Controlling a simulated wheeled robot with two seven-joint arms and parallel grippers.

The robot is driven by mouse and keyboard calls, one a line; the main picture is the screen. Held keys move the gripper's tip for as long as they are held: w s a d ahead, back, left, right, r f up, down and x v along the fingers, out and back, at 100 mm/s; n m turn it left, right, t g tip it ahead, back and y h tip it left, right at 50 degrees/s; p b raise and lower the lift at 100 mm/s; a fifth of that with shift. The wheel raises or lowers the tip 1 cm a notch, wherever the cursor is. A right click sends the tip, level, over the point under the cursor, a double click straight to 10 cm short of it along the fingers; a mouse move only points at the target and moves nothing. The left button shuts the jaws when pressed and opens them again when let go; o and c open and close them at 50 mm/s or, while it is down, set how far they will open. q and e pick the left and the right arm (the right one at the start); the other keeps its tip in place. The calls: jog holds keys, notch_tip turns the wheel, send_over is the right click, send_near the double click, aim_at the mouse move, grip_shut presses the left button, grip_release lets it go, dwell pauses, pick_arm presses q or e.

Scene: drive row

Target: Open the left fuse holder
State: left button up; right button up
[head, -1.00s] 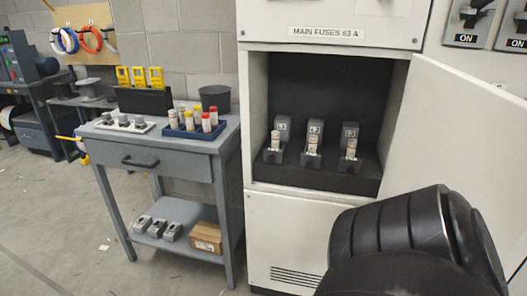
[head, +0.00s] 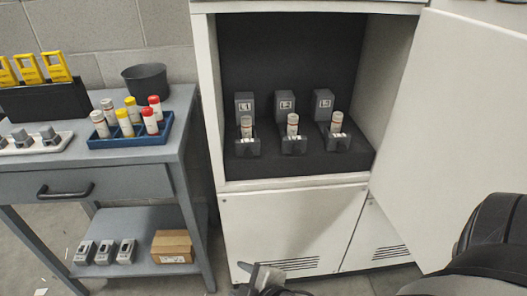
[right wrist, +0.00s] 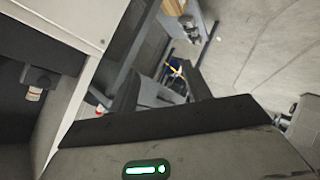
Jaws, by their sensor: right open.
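The left fuse holder (head: 245,106), labelled L1, is a dark grey block in the open cabinet recess. A pale fuse (head: 246,127) stands in its front part, above a grey lower piece (head: 247,147). The middle holder (head: 285,105) and right holder (head: 323,106) look alike, each with a fuse showing. My right gripper (head: 264,279) is open and empty at the bottom of the head view, below the recess and apart from the holders. In the right wrist view, one holder (right wrist: 40,77) with a fuse (right wrist: 34,95) shows at the left edge; I cannot tell which. My left gripper is not seen.
The white cabinet door (head: 450,130) stands open on the right. A grey workbench (head: 110,180) at the left bears a blue fuse tray (head: 130,140), a dark cup (head: 147,82) and yellow tools (head: 30,69). Its lower shelf holds a cardboard box (head: 173,247).

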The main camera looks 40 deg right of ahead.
jog(key=w+d+r+n+t+h, duration=0.15)
jog(key=w+d+n+h, duration=0.3)
jog(key=n, duration=0.45)
jog(key=n+t+h+b, duration=0.1)
jog(key=n+t+h, duration=0.2)
jog(key=n+h, duration=0.55)
send_near(248, 156)
jog(key=w+d+y, duration=0.1)
jog(key=w+d, duration=0.1)
jog(key=w+d+r+n+y, duration=0.1)
jog(key=w, duration=0.1)
jog(key=w+d+n, duration=0.1)
jog(key=w+d, duration=0.1)
jog(key=w, duration=0.1)
jog(key=shift+d+r+n+y, duration=0.25)
jog(key=shift+d+r+y, duration=0.05)
jog(key=shift+d+y, duration=0.1)
